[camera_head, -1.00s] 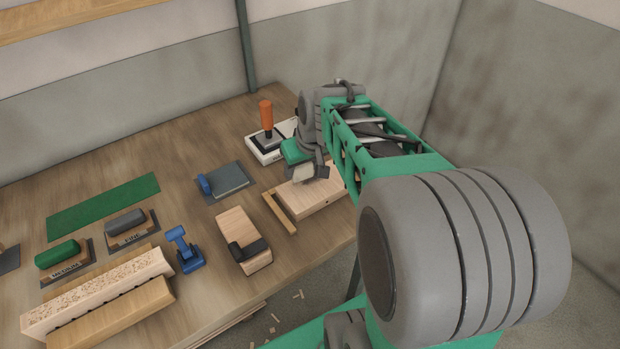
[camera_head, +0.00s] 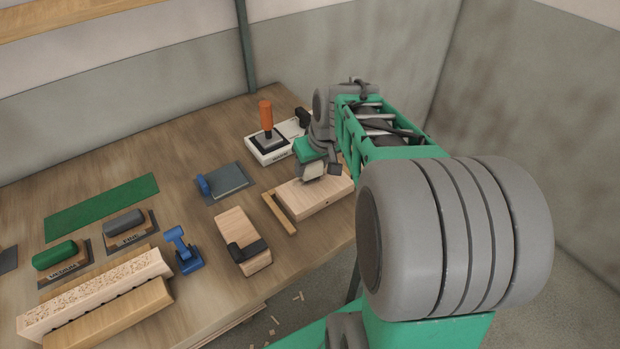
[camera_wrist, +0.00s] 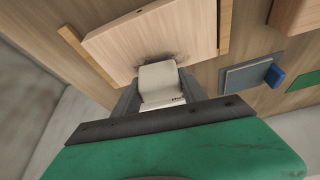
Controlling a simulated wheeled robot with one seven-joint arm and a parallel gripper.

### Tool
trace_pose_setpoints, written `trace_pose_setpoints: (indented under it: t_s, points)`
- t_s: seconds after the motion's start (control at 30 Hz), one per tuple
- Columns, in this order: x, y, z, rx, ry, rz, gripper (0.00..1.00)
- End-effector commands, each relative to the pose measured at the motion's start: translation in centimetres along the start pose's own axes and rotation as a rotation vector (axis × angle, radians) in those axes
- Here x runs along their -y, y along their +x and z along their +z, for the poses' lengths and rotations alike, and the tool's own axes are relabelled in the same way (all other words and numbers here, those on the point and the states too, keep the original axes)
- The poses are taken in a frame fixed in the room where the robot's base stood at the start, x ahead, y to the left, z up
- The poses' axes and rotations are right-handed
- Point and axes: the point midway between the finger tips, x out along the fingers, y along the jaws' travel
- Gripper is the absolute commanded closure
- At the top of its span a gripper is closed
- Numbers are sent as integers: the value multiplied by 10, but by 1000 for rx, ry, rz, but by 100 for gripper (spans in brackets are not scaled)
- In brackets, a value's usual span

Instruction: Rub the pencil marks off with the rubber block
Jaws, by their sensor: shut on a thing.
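My gripper (camera_head: 316,170) is shut on the pale rubber block (camera_wrist: 158,84), low over the wooden board. In the wrist view the block sits between the two dark fingers, its far end at a dark pencil smudge (camera_wrist: 150,66) on the board. I cannot tell whether it touches the surface. The light wooden board (camera_head: 312,196) lies near the table's right front edge; the wrist view also shows it (camera_wrist: 170,35). In the head view, my gripper covers the board's far part and the marks there.
A wooden strip (camera_head: 279,212) lies along the board's left side. A white tray (camera_head: 262,152) with an orange-handled tool (camera_head: 266,118) stands behind. A wooden block with a black part (camera_head: 242,241) and a grey plate with a blue knob (camera_head: 229,180) are to the left.

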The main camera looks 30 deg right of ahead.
Motion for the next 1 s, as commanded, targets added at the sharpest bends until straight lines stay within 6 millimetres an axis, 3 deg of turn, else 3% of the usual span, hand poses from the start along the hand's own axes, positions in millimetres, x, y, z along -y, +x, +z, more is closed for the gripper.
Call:
trace_pose_setpoints:
  t_s: [0.23,1.0]
  points:
    - [-20,1,-3,0,0,0,99]
    - [-20,13,2,0,-2,-1,99]
